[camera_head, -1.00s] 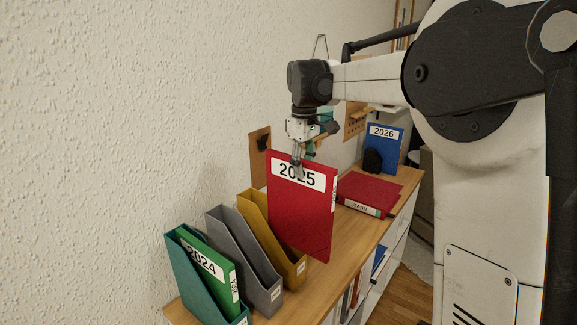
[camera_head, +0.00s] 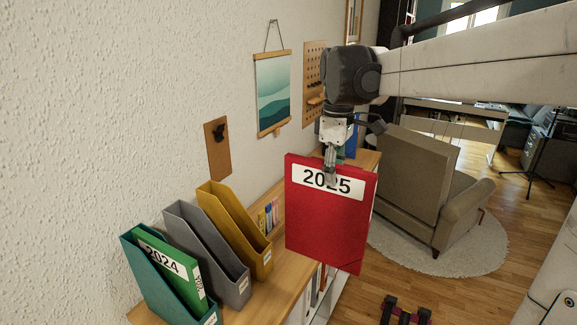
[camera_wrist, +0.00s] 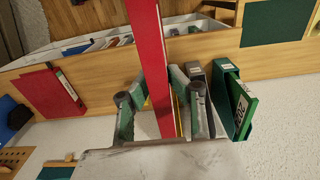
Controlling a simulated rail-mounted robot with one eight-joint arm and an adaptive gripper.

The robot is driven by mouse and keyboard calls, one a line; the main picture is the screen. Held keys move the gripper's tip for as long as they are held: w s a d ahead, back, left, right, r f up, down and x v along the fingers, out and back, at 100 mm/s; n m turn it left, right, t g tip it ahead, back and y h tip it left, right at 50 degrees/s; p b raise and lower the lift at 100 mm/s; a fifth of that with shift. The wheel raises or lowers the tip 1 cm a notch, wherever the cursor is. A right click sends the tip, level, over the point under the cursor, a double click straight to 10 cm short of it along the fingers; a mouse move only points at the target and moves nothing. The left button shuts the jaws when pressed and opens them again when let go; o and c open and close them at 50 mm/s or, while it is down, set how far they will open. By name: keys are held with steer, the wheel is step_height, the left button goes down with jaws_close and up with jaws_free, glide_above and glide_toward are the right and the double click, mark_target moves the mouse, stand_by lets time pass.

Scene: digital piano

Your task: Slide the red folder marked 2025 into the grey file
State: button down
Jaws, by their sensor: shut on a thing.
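The red folder marked 2025 (camera_head: 330,222) hangs upright in my gripper (camera_head: 330,172), held at its top edge. It is raised, in front of and to the right of the yellow file in the head view. In the wrist view the folder (camera_wrist: 150,60) runs edge-on between the two fingers of my gripper (camera_wrist: 162,92). The grey file (camera_head: 208,255) stands on the cabinet top between the teal and yellow files, and it looks empty. It also shows in the wrist view (camera_wrist: 195,72), right of the fingers.
The teal file (camera_head: 150,285) holds the green 2024 folder (camera_head: 165,262). The yellow file (camera_head: 235,232) stands right of the grey one on the wooden cabinet top (camera_head: 287,279). A flat red binder (camera_wrist: 50,93) lies left in the wrist view. An armchair (camera_head: 415,185) stands beyond.

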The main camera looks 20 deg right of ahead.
steer(key=shift+s+d, duration=0.1)
steer(key=shift+s, duration=0.1)
steer(key=shift+s+d, duration=0.1)
